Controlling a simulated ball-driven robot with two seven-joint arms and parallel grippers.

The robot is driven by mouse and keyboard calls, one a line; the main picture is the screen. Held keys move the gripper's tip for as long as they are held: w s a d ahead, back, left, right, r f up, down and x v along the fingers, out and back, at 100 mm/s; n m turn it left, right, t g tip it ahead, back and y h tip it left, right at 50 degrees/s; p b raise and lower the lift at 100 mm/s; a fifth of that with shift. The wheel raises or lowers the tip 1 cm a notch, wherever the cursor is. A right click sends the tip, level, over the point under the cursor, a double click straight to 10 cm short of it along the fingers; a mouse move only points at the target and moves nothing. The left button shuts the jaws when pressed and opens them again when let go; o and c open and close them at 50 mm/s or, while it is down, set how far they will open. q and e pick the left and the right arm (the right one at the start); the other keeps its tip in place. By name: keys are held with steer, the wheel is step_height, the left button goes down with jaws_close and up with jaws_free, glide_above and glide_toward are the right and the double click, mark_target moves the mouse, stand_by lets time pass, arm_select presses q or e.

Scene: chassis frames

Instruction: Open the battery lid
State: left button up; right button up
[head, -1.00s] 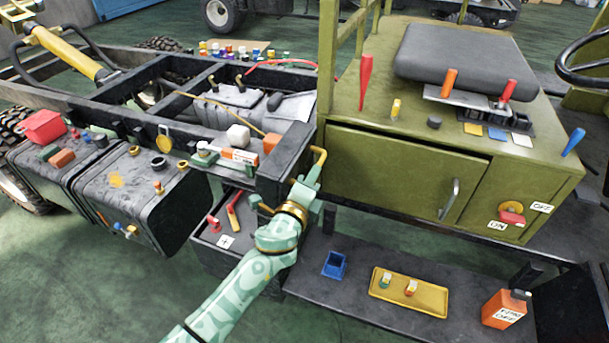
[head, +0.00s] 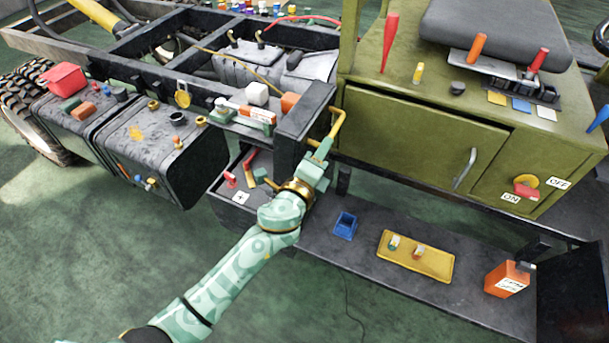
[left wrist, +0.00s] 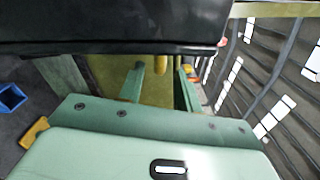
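A black open-topped box (head: 215,190) with a "+" label and red and yellow-green handled parts in it sits below the chassis frame; it looks like the battery box. A dark upright slab (head: 292,135) stands at its right side; I cannot tell whether this is the lid or a frame end. A yellow bent handle (head: 339,122) shows beside the slab. My left gripper (head: 324,152) is just below that handle. In the left wrist view, its fingers (left wrist: 160,88) are apart, with a yellow piece (left wrist: 161,62) beyond them and a dark slab above. My right gripper is out of view.
An olive cabinet (head: 405,135) with a seat stands close to the right of my left gripper. A low dark shelf holds a blue bin (head: 345,225), a yellow tray (head: 390,268) and an orange can (head: 508,280). A black tank (head: 150,150) stands left. Green floor is open in front.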

arm_select(q)
steer(key=v, duration=1.1)
steer(key=shift+s+r, duration=0.1)
steer(key=shift+r, duration=0.05)
steer(key=s+a+f+n+g+y, duration=0.1)
steer(key=a+f+n+g+y, duration=0.2)
steer(key=f+n, duration=0.8)
steer(key=s+a+f+n+g, duration=0.1)
steer(key=s+a+f+g, duration=0.2)
steer(key=f, duration=0.5)
steer(key=s+a+f+n+g+y, duration=0.1)
steer(key=s+a+f, duration=0.25)
steer(key=f, duration=0.35)
steer(key=s+a+f+n+g, duration=0.15)
steer(key=s+f, duration=0.25)
steer(key=f, duration=0.4)
steer(key=s+a+f+n+g, duration=0.2)
steer(key=s+a+f, duration=0.1)
steer(key=s, duration=0.7)
steer(key=s+a+f+n+g+y, duration=0.1)
steer(key=s+a+f+n+g, duration=0.2)
steer(key=s, duration=0.8)
steer(key=s+a+f+n+g+y, duration=0.1)
steer(key=s+a+f+n+g, duration=0.1)
steer(key=s+f, duration=0.4)
steer(key=s+a, duration=0.1)
steer(key=s, duration=0.3)
steer(key=shift+s+a+f+g, duration=0.15)
steer(key=shift+s+g, duration=0.05)
steer(key=shift+g, duration=0.15)
